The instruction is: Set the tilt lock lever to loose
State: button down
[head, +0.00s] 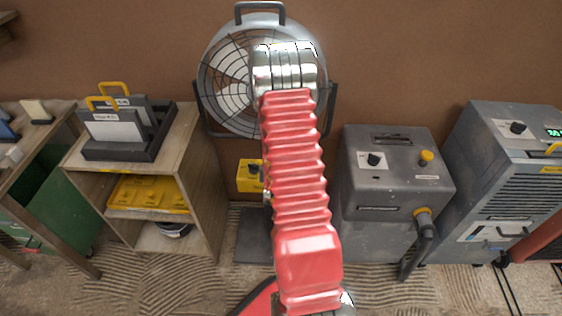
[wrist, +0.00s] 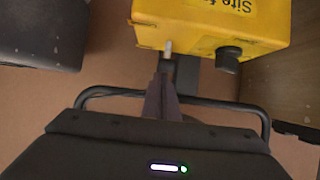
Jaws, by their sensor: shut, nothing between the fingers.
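A large drum fan (head: 217,95) with a wire grille stands against the brown wall in the head view, partly hidden by my red arm. Its yellow control box (head: 246,177) sits low beneath it and shows large in the wrist view (wrist: 215,22), with a "Site" label, a dark knob (wrist: 228,59) and a small pale peg (wrist: 168,46). I cannot tell whether this peg is the tilt lock lever; no other lever is clear. My gripper (wrist: 165,75) is shut and empty, its tips just below the peg in the wrist view. My arm hides it in the head view.
Dark tubular bars (wrist: 245,107) cross near my gripper in the wrist view. A wooden shelf unit (head: 190,150) stands left of the fan. A grey machine (head: 393,205) and another unit (head: 510,175) stand right. The floor (head: 165,285) has ridged plaster-like marks.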

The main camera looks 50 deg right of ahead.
jog(key=shift+s+a+f, duration=0.5)
jog(key=shift+s+f, duration=0.15)
jog(key=shift+f, duration=0.2)
jog(key=shift+d, duration=0.15)
jog(key=shift+a, duration=0.2)
jog(key=shift+s+a+r, duration=0.25)
jog(key=shift+s+a, duration=0.15)
jog(key=shift+a, duration=0.25)
jog(key=s+a, duration=0.6)
jog(key=a, duration=0.1)
jog(key=shift+f, duration=0.25)
jog(key=shift+d, duration=0.1)
